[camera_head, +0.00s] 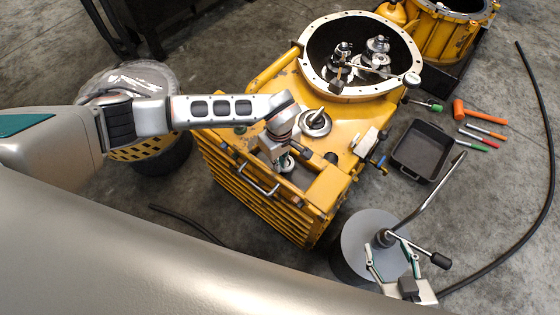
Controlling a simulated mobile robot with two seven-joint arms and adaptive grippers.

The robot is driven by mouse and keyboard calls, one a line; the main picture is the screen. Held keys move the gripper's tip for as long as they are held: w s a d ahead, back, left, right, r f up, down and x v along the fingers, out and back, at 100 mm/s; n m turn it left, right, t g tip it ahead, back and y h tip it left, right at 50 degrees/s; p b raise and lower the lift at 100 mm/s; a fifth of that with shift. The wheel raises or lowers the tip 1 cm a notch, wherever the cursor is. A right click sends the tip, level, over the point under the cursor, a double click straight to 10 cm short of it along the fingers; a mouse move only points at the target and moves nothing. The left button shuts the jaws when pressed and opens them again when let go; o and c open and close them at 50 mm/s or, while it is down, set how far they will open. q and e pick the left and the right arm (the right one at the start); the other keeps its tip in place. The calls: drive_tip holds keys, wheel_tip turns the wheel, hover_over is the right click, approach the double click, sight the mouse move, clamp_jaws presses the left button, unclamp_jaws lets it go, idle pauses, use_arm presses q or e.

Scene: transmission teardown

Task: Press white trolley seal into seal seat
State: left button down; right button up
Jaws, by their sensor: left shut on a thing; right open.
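My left gripper (284,163) points down over the front part of the yellow trolley (318,205). It is shut on a small, pale round piece (287,163), which looks like the white seal and is partly hidden by the fingers. The seal seat under it is hidden, and I cannot tell whether the piece touches it. My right gripper (392,262) is open at the bottom right, over the grey drum top. Its two fingers stand apart with nothing visibly held between them.
A large round housing (313,58) with metal parts inside stands behind. A silver round part (315,124) sits close to my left gripper. A grey drum (362,238) carries a bent rod (432,190). A black tray (421,150) and an orange mallet (480,114) lie right.

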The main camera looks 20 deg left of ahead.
use_arm(q)
drive_tip(key=c, duration=2.2)
unclamp_jaws()
drive_tip(key=shift+o, duration=0.2)
drive_tip(key=shift+s+f, duration=0.1)
drive_tip(key=o, duration=0.5)
use_arm(e)
drive_tip(key=shift+f, duration=0.1)
use_arm(q)
drive_tip(key=shift+o, duration=0.2)
use_arm(e)
drive_tip(key=shift+d, duration=0.1)
use_arm(q)
drive_tip(key=shift+r+p, duration=1.25)
drive_tip(key=shift+r, duration=1)
drive_tip(key=shift+r+p, duration=1.15)
drive_tip(key=shift+r, duration=0.75)
use_arm(e)
drive_tip(key=w+r+t, duration=0.1)
drive_tip(key=w+r, duration=0.2)
drive_tip(key=r, duration=0.5)
drive_tip(key=shift+w+r, duration=0.35)
drive_tip(key=shift+r, duration=0.05)
drive_tip(key=shift+t, duration=0.3)
